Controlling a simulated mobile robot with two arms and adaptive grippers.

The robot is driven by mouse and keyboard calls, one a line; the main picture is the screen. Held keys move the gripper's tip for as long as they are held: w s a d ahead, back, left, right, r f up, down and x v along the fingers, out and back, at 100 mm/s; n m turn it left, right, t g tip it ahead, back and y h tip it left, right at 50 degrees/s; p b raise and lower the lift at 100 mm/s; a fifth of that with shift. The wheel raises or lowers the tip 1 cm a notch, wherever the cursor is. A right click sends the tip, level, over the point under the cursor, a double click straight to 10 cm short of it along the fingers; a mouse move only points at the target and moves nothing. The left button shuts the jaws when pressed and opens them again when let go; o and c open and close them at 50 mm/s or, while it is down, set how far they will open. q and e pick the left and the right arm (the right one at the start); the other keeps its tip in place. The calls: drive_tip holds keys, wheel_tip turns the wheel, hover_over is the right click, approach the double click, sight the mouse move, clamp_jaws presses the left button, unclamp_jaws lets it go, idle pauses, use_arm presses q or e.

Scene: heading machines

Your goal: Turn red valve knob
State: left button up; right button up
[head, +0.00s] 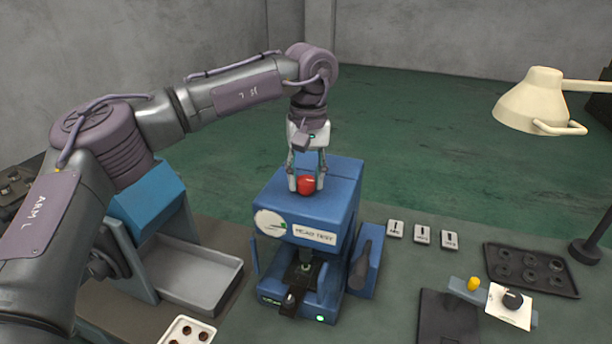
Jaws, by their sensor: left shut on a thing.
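The red valve knob (306,184) sits on top of the blue machine (336,200), which carries a "HEAD TEST" label. My left gripper (307,182) points straight down over the machine top, its two fingers on either side of the knob and shut on it. The fingers hide the sides of the knob. My left arm comes in from the left and bends down above the machine. My right gripper is not in view.
A grey tray (190,275) lies left of the machine. On the right are small labelled plates (422,235), a dark tray with round recesses (530,268), a black dial on a white plate (513,300) and a cream lamp (540,100).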

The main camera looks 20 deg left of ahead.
use_arm(q)
drive_tip(key=shift+n, duration=0.3)
drive_tip(key=n, duration=0.3)
drive_tip(key=shift+w+n, duration=0.1)
drive_tip(key=shift+n, duration=0.2)
drive_tip(key=n+b, duration=0.1)
drive_tip(key=n, duration=0.3)
drive_tip(key=shift+n, duration=0.3)
drive_tip(key=n, duration=0.4)
drive_tip(key=shift+n, duration=0.3)
drive_tip(key=shift+n+h+b, duration=0.3)
drive_tip(key=shift+n+b, duration=0.25)
drive_tip(key=shift+n, duration=1.65)
drive_tip(key=o, duration=1.1)
drive_tip(key=shift+a, duration=0.1)
drive_tip(key=shift+o, duration=0.2)
